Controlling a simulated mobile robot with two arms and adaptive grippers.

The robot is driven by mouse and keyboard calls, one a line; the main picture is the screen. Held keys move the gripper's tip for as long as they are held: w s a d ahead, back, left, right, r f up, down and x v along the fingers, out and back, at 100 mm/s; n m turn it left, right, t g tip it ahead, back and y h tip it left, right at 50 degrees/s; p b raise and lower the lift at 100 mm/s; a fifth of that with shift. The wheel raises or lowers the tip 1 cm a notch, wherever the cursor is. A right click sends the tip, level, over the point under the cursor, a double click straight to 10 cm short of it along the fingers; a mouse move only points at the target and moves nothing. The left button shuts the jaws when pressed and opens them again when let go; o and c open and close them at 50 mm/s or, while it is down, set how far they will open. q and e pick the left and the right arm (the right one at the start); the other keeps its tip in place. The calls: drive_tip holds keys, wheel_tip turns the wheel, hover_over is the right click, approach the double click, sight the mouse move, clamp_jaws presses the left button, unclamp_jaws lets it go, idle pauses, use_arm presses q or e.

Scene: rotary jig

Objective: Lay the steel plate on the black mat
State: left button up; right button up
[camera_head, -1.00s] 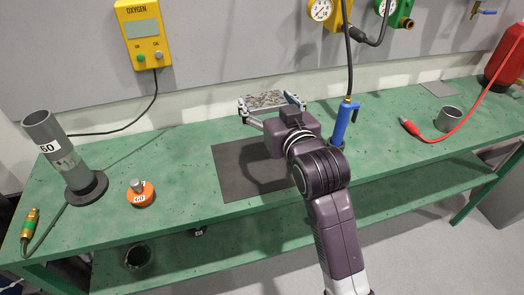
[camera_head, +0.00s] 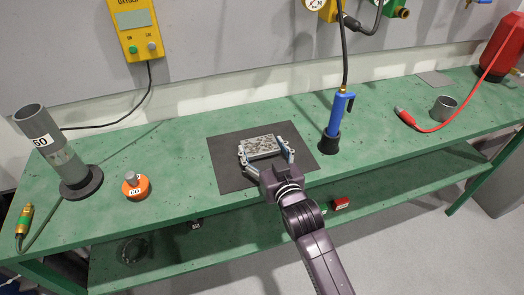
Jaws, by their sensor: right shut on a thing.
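The steel plate (camera_head: 261,146) is a mottled grey rectangle over the black mat (camera_head: 228,177) on the green bench. My right gripper (camera_head: 266,155) is shut on the plate, with one finger at its left end and one at its right end. The plate looks level and lies within the mat's outline. I cannot tell whether it touches the mat or is held just above it. The gripper's palm and wrist cover the mat's front edge. My left gripper is not in view.
A blue torch (camera_head: 338,120) in a dark holder stands just right of the mat. An orange weight (camera_head: 136,186) and a grey tube on a round base (camera_head: 60,155) stand to the left. A grey cup (camera_head: 444,108) and red clip (camera_head: 405,116) lie to the right.

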drive_tip(key=shift+f, duration=0.4)
drive_tip(key=o, duration=1.7)
drive_tip(key=shift+f, duration=0.2)
drive_tip(key=shift+o, duration=0.2)
drive_tip(key=v, duration=1.2)
drive_tip(key=shift+r+b, duration=0.1)
drive_tip(key=shift+b, duration=0.25)
